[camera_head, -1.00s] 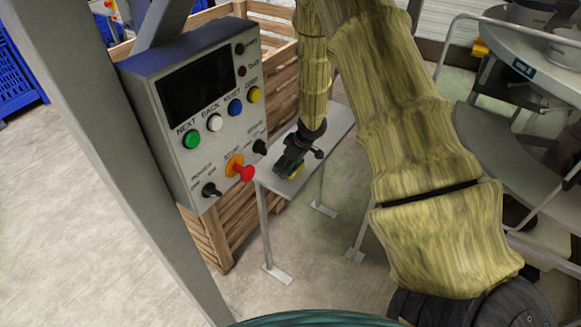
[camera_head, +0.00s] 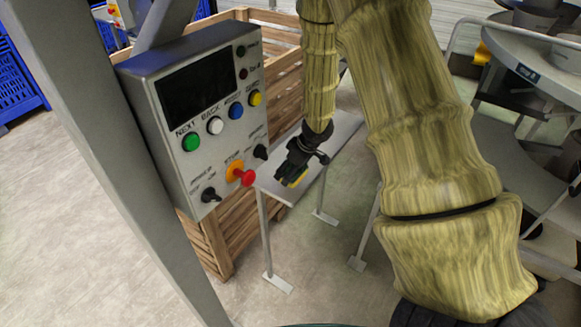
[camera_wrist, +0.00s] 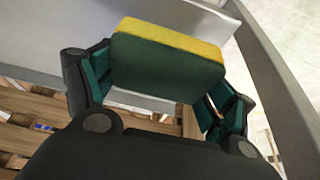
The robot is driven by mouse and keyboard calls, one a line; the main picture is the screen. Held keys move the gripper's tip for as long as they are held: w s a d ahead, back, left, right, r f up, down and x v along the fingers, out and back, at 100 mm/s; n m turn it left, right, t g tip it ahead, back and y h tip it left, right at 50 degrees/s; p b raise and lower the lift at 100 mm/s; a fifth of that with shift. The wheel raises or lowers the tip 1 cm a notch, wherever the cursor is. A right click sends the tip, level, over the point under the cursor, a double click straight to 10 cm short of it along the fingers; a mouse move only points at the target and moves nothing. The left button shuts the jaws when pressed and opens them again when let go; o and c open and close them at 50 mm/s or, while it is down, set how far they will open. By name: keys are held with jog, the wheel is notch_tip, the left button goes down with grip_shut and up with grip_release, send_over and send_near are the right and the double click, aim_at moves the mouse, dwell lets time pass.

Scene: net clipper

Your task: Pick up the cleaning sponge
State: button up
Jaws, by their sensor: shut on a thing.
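The cleaning sponge (camera_wrist: 165,65) is a block with a dark green face and a yellow layer. In the wrist view it sits between the two fingers of my gripper (camera_wrist: 160,88), which is shut on it. In the head view my gripper (camera_head: 293,177) is over the near end of the small grey table (camera_head: 335,143). A bit of the yellow and green sponge (camera_head: 297,179) shows at its fingertips. The rest of the sponge is hidden there by the gripper. I cannot tell exactly how far the sponge is above the tabletop.
A grey control box (camera_head: 200,105) with coloured buttons and a red knob stands close left of my gripper, beside a grey post (camera_head: 95,150). A wooden crate (camera_head: 240,225) is behind and below it. A round grey machine (camera_head: 530,65) stands at right. Floor at left is open.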

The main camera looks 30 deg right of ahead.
jog(key=s+a+r+b, duration=0.1)
jog(key=s+a+b, duration=0.2)
jog(key=s, duration=0.8)
jog(key=shift+a+b, duration=0.35)
jog(key=shift+a, duration=0.8)
